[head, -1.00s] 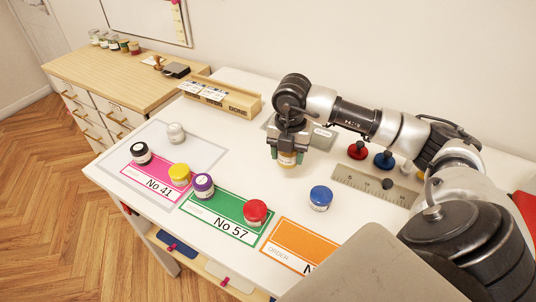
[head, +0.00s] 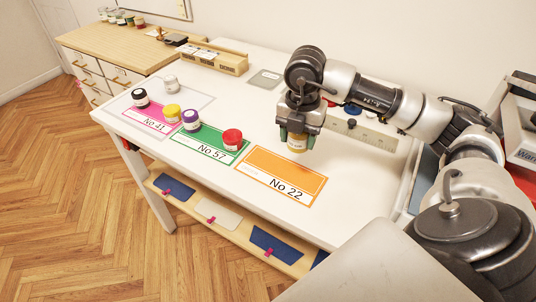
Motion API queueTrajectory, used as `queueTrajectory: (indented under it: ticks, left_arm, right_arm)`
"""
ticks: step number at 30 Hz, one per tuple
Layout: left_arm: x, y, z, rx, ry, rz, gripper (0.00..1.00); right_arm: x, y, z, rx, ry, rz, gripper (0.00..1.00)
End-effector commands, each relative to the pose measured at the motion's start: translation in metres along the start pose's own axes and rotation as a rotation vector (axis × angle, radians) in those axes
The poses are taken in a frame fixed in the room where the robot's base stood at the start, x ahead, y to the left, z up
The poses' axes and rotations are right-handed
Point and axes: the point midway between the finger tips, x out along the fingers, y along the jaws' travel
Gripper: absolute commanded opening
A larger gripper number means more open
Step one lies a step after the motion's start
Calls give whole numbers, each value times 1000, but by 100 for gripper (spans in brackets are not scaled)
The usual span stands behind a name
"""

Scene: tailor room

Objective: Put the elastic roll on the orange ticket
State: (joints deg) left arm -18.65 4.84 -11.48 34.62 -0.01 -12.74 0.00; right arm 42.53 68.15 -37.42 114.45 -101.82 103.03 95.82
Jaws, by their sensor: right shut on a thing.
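The orange ticket (head: 262,160), marked No 22, lies flat near the front edge of the white table. The gripper hides the roll's upper part. My left gripper is not in view.
The orange ticket's visible surface is bare. A ruler (head: 365,133) lies behind my gripper.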

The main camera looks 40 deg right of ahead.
Motion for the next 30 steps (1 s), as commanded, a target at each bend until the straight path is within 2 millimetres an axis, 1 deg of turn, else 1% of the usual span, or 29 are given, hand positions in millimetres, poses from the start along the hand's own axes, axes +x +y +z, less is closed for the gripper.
queueTrajectory:
  ticks: [1,3,7,11,15,18,21,27,30]
  left_arm:
    - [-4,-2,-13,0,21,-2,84]
    - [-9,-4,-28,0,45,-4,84]
    - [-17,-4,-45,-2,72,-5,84]
    - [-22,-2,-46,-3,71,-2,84]
    - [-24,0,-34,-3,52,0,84]
    - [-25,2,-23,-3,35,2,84]
    - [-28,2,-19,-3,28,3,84]
    - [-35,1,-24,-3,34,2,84]
    - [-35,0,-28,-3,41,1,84]
  right_arm:
    - [3,10,1,-1,4,3,30]
    - [10,24,3,-2,5,3,30]
    - [29,54,10,-1,5,2,30]
    - [46,81,16,-1,3,1,30]
    - [59,100,21,-1,2,2,30]
    - [64,106,23,-1,0,0,30]
    - [73,107,23,-2,2,-1,30]
    - [100,106,23,-1,1,-2,30]
    - [105,107,23,-2,-1,0,30]
